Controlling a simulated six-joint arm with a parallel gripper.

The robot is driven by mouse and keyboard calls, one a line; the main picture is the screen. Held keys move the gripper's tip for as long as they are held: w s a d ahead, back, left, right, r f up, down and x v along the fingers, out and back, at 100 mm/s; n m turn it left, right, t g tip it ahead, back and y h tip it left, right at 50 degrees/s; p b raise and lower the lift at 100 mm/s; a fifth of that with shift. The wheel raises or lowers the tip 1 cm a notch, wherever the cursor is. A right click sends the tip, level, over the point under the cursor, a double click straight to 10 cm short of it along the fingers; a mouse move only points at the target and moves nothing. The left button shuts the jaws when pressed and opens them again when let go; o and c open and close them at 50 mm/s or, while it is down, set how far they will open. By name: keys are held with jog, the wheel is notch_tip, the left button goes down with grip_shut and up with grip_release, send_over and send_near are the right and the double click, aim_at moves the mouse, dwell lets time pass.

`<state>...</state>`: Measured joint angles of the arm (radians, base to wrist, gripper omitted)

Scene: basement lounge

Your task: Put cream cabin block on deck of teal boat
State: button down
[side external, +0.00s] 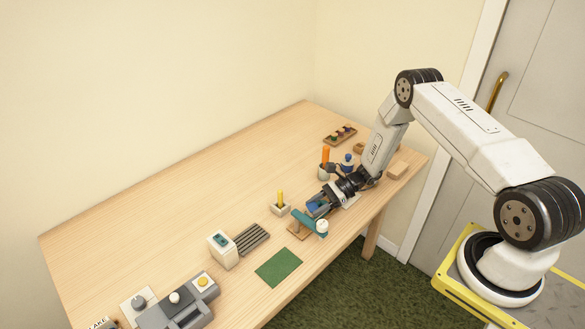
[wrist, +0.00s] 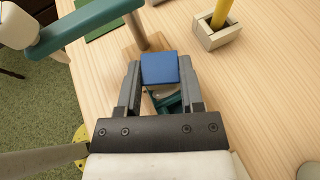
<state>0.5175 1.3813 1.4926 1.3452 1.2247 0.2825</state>
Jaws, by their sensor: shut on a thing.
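My gripper (side external: 316,207) reaches low over the right part of the table, and its jaws are shut on a block with a blue top (wrist: 160,68). The blue top fills the gap between the two fingertips in the wrist view. A pale patch shows just under it, too little to tell whether this is the cream cabin block. A dark teal thing (wrist: 172,104), possibly the teal boat, shows partly below and behind the block, between the fingers. Most of it is hidden, and I cannot tell whether the block touches it.
A teal crane arm (wrist: 85,26) with a white end stands on a wooden base close ahead. A square holder (wrist: 217,35) with a yellow stick is nearby. A green mat (side external: 279,267), slatted rack (side external: 252,238) and cream box (side external: 222,250) lie further left. The table's back left is clear.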

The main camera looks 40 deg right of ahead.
jog(key=shift+c, duration=1.1)
grip_release()
jog(key=shift+r, duration=0.15)
jog(key=shift+d+r, duration=0.1)
jog(key=shift+d, duration=0.1)
jog(key=v, duration=1.1)
jog(key=shift+d+r, duration=0.2)
jog(key=shift+d, duration=0.05)
jog(key=shift+s, duration=0.15)
